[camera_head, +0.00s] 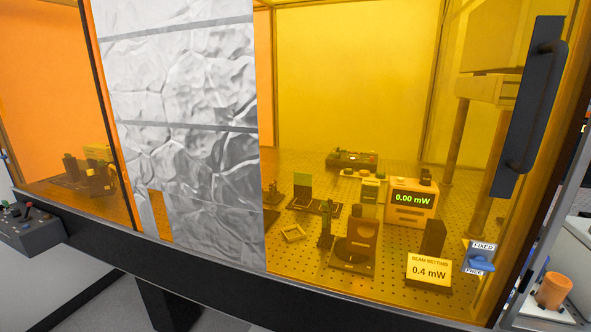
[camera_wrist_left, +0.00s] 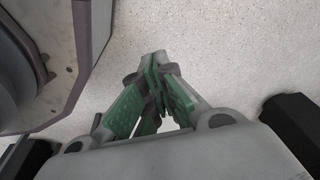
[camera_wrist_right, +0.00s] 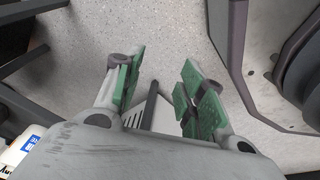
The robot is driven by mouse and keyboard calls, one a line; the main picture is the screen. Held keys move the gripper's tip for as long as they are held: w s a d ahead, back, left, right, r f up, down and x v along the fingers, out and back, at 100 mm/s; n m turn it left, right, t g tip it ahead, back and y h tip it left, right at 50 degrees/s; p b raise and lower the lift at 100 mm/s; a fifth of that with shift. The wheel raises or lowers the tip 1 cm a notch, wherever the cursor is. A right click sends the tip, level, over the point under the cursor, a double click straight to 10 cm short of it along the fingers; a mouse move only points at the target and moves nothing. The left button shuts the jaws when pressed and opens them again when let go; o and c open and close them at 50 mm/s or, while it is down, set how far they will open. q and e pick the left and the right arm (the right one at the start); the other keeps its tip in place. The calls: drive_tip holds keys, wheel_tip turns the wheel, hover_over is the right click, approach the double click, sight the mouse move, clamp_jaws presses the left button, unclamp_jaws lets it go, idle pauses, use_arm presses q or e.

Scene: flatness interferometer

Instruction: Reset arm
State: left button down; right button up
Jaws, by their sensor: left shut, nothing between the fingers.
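In the left wrist view my left gripper (camera_wrist_left: 158,75) is shut, its green-padded fingers together with nothing between them. It hangs over the pale speckled floor. In the right wrist view my right gripper (camera_wrist_right: 158,75) is open and empty, its green-padded fingers well apart above the floor. Neither gripper shows in the head view. The enclosure with amber panels (camera_head: 350,70) fills most of the head view and stands in front of me.
Behind the amber panels are an optical table, a meter reading 0.00 mW (camera_head: 412,200) and a sign reading 0.4 mW (camera_head: 428,270). A black door handle (camera_head: 530,105) and a blue FIXED/FREE knob (camera_head: 480,263) are at right. A control box (camera_head: 30,228) is at left.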

use_arm(q)
drive_tip(key=s+a+f+p, duration=0.2)
drive_tip(key=s+a+p, duration=0.1)
drive_tip(key=s, duration=0.5)
drive_tip(key=s+a+f+p, duration=0.2)
drive_tip(key=s+a+p, duration=0.1)
drive_tip(key=s, duration=0.5)
drive_tip(key=shift+s+a+f+g+p, duration=0.2)
drive_tip(key=shift+s+g+p, duration=0.15)
drive_tip(key=shift+p, duration=0.4)
use_arm(e)
drive_tip(key=s+d+f, duration=0.2)
drive_tip(key=s+d, duration=0.1)
drive_tip(key=s, duration=0.5)
drive_tip(key=s+d+f, duration=0.2)
drive_tip(key=s+d, duration=0.1)
drive_tip(key=s, duration=0.5)
drive_tip(key=shift+s+d+f+g, duration=0.15)
drive_tip(key=shift+s+g, duration=0.1)
drive_tip(key=shift+g, duration=0.15)
use_arm(q)
drive_tip(key=shift+w, duration=0.1)
